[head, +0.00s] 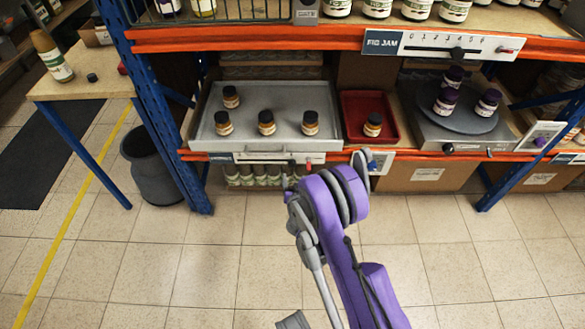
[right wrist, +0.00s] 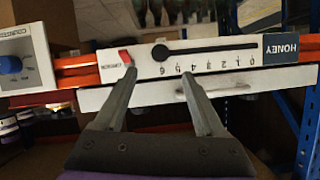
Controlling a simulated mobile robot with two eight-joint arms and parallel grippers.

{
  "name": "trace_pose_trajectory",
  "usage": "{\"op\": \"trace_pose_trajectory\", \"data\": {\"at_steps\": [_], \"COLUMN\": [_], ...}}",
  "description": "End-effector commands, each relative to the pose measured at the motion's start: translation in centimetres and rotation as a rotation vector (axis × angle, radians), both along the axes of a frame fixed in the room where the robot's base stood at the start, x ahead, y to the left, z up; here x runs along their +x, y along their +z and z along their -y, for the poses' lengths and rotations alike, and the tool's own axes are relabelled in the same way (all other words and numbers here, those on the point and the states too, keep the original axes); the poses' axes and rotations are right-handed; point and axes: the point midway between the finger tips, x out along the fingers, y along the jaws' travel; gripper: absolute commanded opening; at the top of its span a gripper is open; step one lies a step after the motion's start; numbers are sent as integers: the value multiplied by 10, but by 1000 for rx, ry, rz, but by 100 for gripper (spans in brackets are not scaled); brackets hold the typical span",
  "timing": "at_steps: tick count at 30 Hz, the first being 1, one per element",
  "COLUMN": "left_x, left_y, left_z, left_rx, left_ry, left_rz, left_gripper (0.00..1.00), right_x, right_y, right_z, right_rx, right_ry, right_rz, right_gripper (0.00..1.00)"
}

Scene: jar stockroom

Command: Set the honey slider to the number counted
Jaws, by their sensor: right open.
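The honey slider is on a white plate with a dark HONEY label (right wrist: 282,48), shown upside down in the right wrist view. Its black knob (right wrist: 160,52) is at the end of the slot by the 6. A red switch (right wrist: 125,57) is beside that end. My right gripper (right wrist: 158,74) is open and empty, its fingers either side of the knob's line and short of it. In the head view the right gripper (head: 298,170) is partly hidden at the shelf edge. A grey tray (head: 205,135) holds several amber jars (head: 266,123). My left gripper is not in view.
A red tray (head: 350,133) with one amber jar (head: 373,125) stands right of the grey tray. A blue dial (right wrist: 10,65) is on a panel beside the slider. Above is a FIG JAM slider (head: 458,53). A round stand (head: 455,122) holds dark jars. The floor in front is clear.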

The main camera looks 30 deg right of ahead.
Motion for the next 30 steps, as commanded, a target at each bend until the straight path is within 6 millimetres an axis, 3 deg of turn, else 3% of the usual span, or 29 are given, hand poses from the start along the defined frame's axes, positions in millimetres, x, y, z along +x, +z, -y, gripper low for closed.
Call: {"op": "trace_pose_trajectory", "data": {"at_steps": [15, 29, 30], "left_x": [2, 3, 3], "left_y": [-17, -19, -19], "left_z": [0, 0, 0], "left_rx": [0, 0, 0], "left_ry": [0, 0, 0], "left_rz": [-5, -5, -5], "left_gripper": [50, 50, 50], "right_x": [73, 84, 84], "right_y": [-33, -37, -37], "right_z": [36, 43, 42], "right_rx": [1, 1, 1], "right_ry": [0, 0, 0], "right_rz": [-1, -1, -1], "right_gripper": [72, 72, 66]}}
